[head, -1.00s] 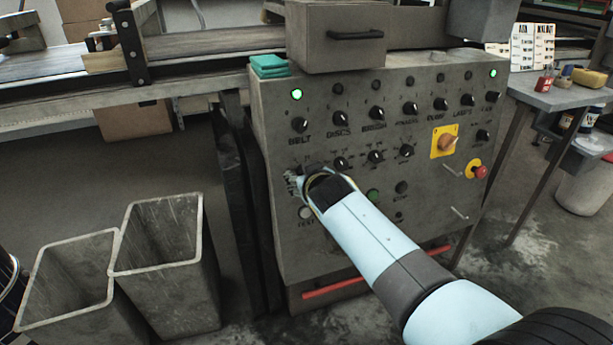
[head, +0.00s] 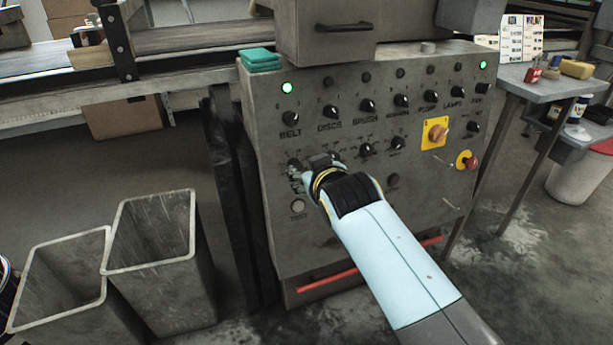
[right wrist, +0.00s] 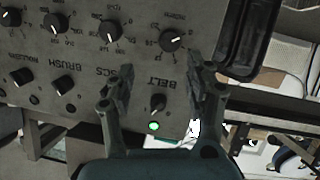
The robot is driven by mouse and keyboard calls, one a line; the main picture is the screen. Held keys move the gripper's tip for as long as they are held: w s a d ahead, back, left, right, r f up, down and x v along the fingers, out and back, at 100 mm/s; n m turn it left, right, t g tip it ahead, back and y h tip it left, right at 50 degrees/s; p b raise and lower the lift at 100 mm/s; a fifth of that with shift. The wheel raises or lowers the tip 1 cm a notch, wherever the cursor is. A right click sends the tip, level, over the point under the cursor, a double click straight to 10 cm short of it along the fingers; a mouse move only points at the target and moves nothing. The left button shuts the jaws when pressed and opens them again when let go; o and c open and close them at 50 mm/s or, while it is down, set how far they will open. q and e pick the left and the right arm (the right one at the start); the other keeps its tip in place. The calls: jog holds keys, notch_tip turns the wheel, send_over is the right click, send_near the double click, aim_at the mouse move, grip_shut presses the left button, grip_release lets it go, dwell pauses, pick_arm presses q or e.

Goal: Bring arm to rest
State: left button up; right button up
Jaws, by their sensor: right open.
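My right arm reaches in from the lower right of the head view. Its gripper (head: 298,172) is in front of the left part of the grey control panel (head: 335,225), below the BELT knob (head: 291,118). In the right wrist view the gripper (right wrist: 158,95) is open and empty, with its two fingers apart and the BELT knob (right wrist: 157,103) showing between them. The gap between fingertips and panel is hard to judge. The arm hides part of the panel's lower middle. My left gripper is out of view.
Two open grey bins (head: 150,268) stand on the floor at the left. A red bar (head: 322,285) runs along the panel's bottom. A red stop button (head: 472,163) and a yellow-plated switch (head: 435,133) are at the panel's right. A side table (head: 550,88) stands farther right.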

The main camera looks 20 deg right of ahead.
jog(key=shift+s+a+f, duration=0.2)
jog(key=shift+a, duration=0.2)
jog(key=shift+s+a+f, duration=0.2)
jog(key=shift+a, duration=0.2)
jog(key=a+x, duration=0.1)
jog(key=x, duration=0.6)
jog(key=s+d+f+g, duration=0.3)
jog(key=s+f, duration=1)
jog(key=s+d+f+g, duration=0.3)
jog(key=s+d+f, duration=0.1)
jog(key=s+f, duration=0.9)
jog(key=s+d+f+g, duration=0.2)
jog(key=s+f, duration=0.1)
jog(key=s, duration=1)
jog(key=s+d+f+g, duration=0.2)
jog(key=s+f, duration=0.1)
jog(key=s, duration=0.9)
jog(key=s+d+f+m+g+p, duration=0.1)
jog(key=s+d+f+g, duration=0.1)
jog(key=s, duration=1.1)
jog(key=shift+s+f+g, duration=0.3)
jog(key=shift+f+g, duration=0.1)
jog(key=shift+f, duration=0.45)
jog(key=shift+d, duration=0.1)
